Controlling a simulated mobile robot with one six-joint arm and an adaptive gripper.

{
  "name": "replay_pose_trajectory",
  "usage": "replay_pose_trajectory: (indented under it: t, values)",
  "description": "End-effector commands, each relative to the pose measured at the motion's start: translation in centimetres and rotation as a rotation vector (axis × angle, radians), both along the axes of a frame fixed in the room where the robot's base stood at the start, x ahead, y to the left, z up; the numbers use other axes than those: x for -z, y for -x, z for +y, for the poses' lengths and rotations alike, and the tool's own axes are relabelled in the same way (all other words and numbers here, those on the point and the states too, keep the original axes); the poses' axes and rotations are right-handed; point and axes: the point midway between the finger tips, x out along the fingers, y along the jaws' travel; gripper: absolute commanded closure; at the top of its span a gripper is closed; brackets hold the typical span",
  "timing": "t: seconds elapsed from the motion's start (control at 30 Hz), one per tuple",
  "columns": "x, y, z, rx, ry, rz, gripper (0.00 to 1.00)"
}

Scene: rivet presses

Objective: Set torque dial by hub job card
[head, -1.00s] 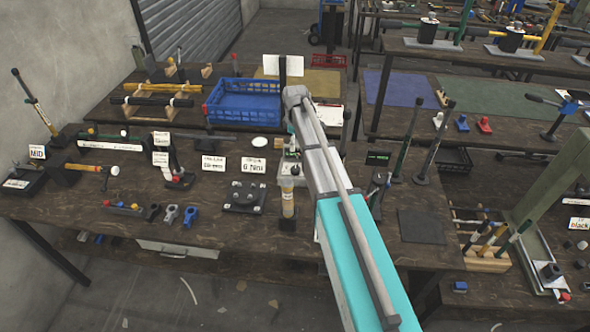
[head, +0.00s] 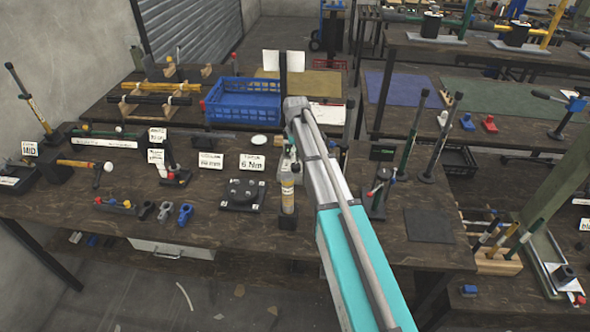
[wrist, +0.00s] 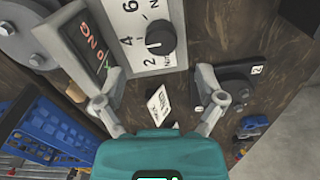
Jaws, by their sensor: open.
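In the wrist view a black torque dial knob (wrist: 160,38) sits on a white panel marked 2, 4, 6 and N. Its pointer appears to face near the 2, but I cannot be sure. A dark display with red letters (wrist: 101,62) is beside the panel. My gripper (wrist: 160,88) is open and empty, its two fingers apart below the knob in the picture. A white card (wrist: 159,104) shows between the fingers. In the head view the job card reading "6 Nm" (head: 252,163) stands behind the black hub plate (head: 242,195). My arm hides the dial there.
A bottle on a dark base (head: 288,196) stands close left of my arm. Blue and grey fittings (head: 166,211) lie near the bench's front edge. A blue crate (head: 241,101) stands behind. A dark mat (head: 429,225) lies clear at right.

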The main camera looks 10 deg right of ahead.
Motion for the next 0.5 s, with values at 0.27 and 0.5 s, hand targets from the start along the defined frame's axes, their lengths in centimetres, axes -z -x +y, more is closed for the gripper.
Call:
replay_pose_trajectory:
  t: [0.27,0.5]
  values:
    - [2.5,0.0,-0.1,0.001,0.000,0.000,0.12]
    - [4.3,0.0,-0.1,0.001,0.000,0.000,0.12]
